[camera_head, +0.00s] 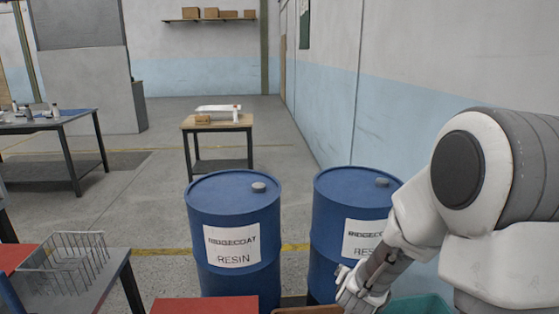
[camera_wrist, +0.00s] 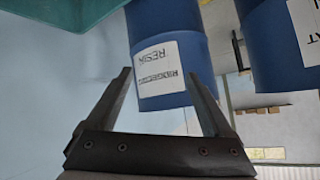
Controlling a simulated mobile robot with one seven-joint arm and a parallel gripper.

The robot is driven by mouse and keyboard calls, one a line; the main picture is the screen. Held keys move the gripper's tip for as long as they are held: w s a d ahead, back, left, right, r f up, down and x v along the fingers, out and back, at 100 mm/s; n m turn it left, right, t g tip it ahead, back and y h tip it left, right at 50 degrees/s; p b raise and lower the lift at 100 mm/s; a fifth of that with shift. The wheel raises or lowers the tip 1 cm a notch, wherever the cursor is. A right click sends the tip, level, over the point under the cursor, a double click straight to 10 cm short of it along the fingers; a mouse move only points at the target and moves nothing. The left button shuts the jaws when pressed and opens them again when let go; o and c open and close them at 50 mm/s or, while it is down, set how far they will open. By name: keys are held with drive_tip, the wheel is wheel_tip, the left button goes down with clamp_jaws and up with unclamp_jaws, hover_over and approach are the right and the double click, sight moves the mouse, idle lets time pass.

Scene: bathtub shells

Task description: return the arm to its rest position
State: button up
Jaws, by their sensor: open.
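My arm comes in from the right in the head view, bent, with my gripper (camera_head: 362,290) low in front of the right blue drum. In the wrist view my gripper (camera_wrist: 165,100) is open, its two dark fingers spread wide with nothing between them. That view is upside down; past the fingers it shows the labelled blue drum (camera_wrist: 160,35), apart from them. The gripper's fingertips are hard to make out in the head view.
Two blue resin drums (camera_head: 232,195) (camera_head: 345,195) stand ahead. A teal bin (camera_head: 420,304) lies under my arm at the lower right. A wire basket (camera_head: 65,265) stands on a table at the lower left. A red surface (camera_head: 205,304) is at the bottom. The wall (camera_head: 400,120) runs along the right.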

drive_tip(key=s+a+r+n+g+y, duration=0.1)
drive_tip(key=s+a+r+n+y, duration=0.15)
drive_tip(key=s+r, duration=0.3)
drive_tip(key=s+a+r+n+y, duration=0.1)
drive_tip(key=s+a+r+n, duration=0.1)
drive_tip(key=s+a+r, duration=0.35)
drive_tip(key=s+d+r+n+g, duration=0.1)
drive_tip(key=s+r+g, duration=0.15)
drive_tip(key=s, duration=0.45)
drive_tip(key=s+d+r+n+g, duration=0.15)
drive_tip(key=s+r, duration=0.25)
drive_tip(key=s, duration=0.4)
wheel_tip(320, 180, up, 14)
drive_tip(key=p, duration=1.4)
drive_tip(key=shift+s+d+p, duration=0.35)
drive_tip(key=shift+s, duration=0.1)
